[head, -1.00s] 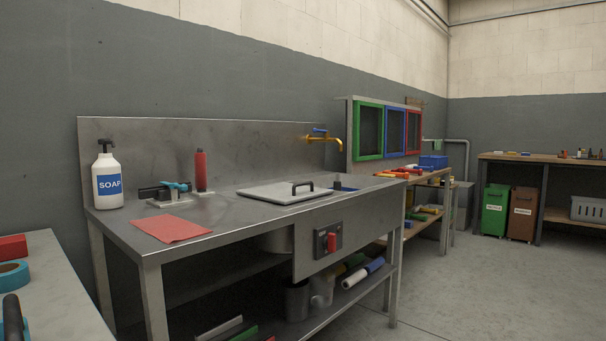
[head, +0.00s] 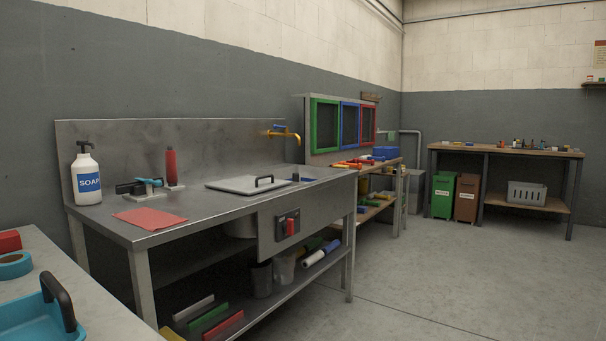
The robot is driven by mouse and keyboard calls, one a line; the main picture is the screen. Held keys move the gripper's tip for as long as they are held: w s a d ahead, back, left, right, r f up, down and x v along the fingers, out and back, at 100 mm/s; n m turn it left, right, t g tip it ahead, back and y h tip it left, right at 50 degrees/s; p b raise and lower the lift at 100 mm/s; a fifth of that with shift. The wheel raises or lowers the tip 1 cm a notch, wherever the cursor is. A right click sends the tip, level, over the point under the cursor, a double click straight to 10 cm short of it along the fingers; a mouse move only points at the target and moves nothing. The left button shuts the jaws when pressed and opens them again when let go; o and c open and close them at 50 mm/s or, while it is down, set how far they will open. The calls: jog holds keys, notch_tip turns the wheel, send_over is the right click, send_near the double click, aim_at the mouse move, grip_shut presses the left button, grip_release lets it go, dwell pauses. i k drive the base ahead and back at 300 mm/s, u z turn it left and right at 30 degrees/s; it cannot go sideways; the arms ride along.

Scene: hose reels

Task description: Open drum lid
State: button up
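No drum can be made out in the head view. A flat grey lid (head: 243,185) with a black handle (head: 264,181) lies on the steel sink bench (head: 150,238), partly over the basin; I cannot tell whether it is the lid in the task. My gripper is not in view.
A soap bottle (head: 86,175), red cloth (head: 150,218) and brass tap (head: 284,134) are at the bench. A nearer table (head: 65,262) at lower left holds a blue tray (head: 38,318). Green (head: 443,195) and brown bins (head: 467,198) stand at the back. The floor (head: 440,270) is clear at right.

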aim_at(248, 184)
jog(key=u, duration=0.05)
jog(key=k, duration=0.2)
jog(key=z, duration=0.6)
jog(key=i, duration=1.45)
jog(key=u, duration=1.45)
jog(key=i, duration=0.9)
jog(key=u, duration=0.9)
